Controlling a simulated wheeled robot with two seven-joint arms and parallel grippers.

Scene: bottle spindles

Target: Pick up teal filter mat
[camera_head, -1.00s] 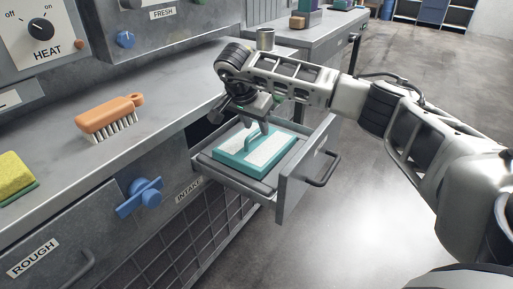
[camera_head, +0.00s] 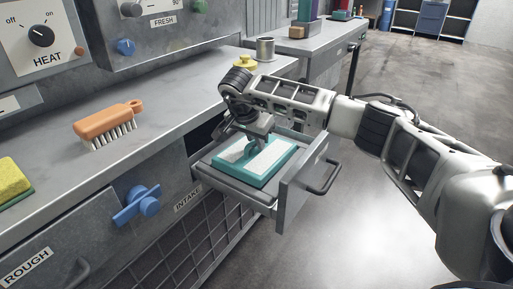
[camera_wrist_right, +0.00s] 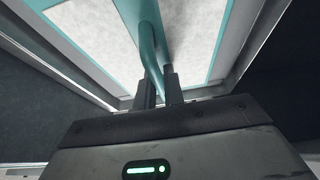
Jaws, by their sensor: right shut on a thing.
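The teal filter mat (camera_head: 262,171), a teal frame with white filter panels and a teal handle across its middle, lies in the open drawer (camera_head: 237,188) labelled INTAKE. My right gripper (camera_head: 249,153) reaches down over it from above. In the right wrist view, the two fingers (camera_wrist_right: 160,88) are shut on the teal handle (camera_wrist_right: 152,50), with white filter panel (camera_wrist_right: 102,38) on both sides. The mat seems to rest in the drawer still; any small gap beneath it cannot be told. My left gripper is not in view.
The drawer front with its handle (camera_head: 322,178) stands out over the floor. An orange brush (camera_head: 108,122), a yellow-green sponge (camera_head: 12,180), a yellow knobbed object (camera_head: 244,63) and a metal cup (camera_head: 265,49) sit on the counter. A blue valve knob (camera_head: 138,202) sticks out left of the drawer.

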